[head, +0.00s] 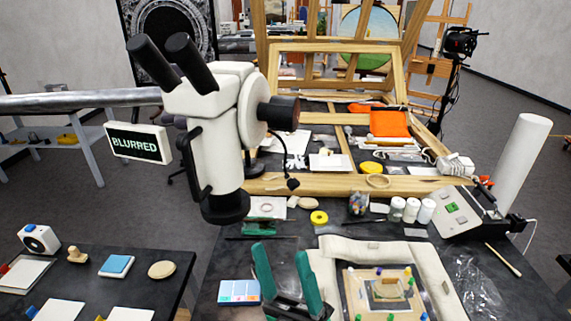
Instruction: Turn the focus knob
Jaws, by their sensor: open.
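A white stereo microscope (212,135) with black eyepieces hangs on a grey horizontal boom in the left half of the head view. The focus knob (280,112) is a black cylinder on the right side of its round white housing. A small screen (139,143) left of the microscope reads "BLURRED". My gripper (280,253) has two green fingers pointing up at the bottom middle. The fingers are apart with nothing seen between them. It is well below the knob in the picture and not touching it.
A padded white frame (432,268) surrounds a small fragment board at the lower right. A wooden easel frame (412,186) stands behind the microscope. A grey device (462,213) and a white roll (522,158) are at right. A dark side table (150,290) is at lower left.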

